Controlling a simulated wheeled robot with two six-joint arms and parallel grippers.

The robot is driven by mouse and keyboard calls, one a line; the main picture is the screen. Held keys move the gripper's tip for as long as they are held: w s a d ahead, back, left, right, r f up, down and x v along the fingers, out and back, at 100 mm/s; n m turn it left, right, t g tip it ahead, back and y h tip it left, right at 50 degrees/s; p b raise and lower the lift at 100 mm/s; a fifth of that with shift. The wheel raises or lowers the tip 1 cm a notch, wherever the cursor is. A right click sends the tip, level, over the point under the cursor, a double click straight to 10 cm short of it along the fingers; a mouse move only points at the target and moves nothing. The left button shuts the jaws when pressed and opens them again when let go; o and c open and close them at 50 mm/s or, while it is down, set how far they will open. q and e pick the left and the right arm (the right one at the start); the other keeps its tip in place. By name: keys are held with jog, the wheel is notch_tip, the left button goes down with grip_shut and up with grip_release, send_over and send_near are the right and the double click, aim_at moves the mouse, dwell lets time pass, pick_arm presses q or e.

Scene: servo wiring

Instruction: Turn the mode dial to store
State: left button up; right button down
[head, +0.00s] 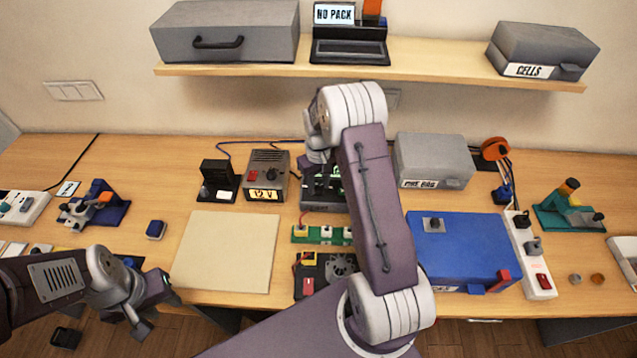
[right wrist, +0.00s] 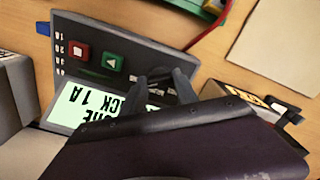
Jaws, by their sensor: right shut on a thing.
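The charger (right wrist: 125,50) with the mode dial has a red button, a green button and a lit screen (right wrist: 85,108). The screen text is upside down in the right wrist view and partly covered; "1A" can be read. My right gripper (right wrist: 168,82) is shut on the dark mode dial, which is mostly hidden between the fingers. The dial's pointing direction cannot be read. In the head view the charger (head: 322,200) stands at the back middle of the bench, largely behind my right arm. My left gripper (head: 145,310) hangs over the front left, away from the charger; its jaws are unclear.
A 12 V supply (head: 266,174) stands left of the charger. A green board (head: 310,235) and a fan unit (head: 318,272) lie in front. A grey case (head: 435,160) and a blue box (head: 465,250) are right. A bare mat (head: 226,250) lies left of centre.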

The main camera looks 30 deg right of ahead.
aim_at(318, 186)
jog(key=shift+w+r+m, duration=0.15)
jog(key=shift+m, duration=0.25)
jog(key=c, duration=1.1)
grip_release()
jog(key=shift+o, duration=0.8)
jog(key=shift+r, duration=0.25)
notch_tip(318, 186, up, 8)
jog(key=b, duration=0.1)
jog(key=shift+r, duration=0.2)
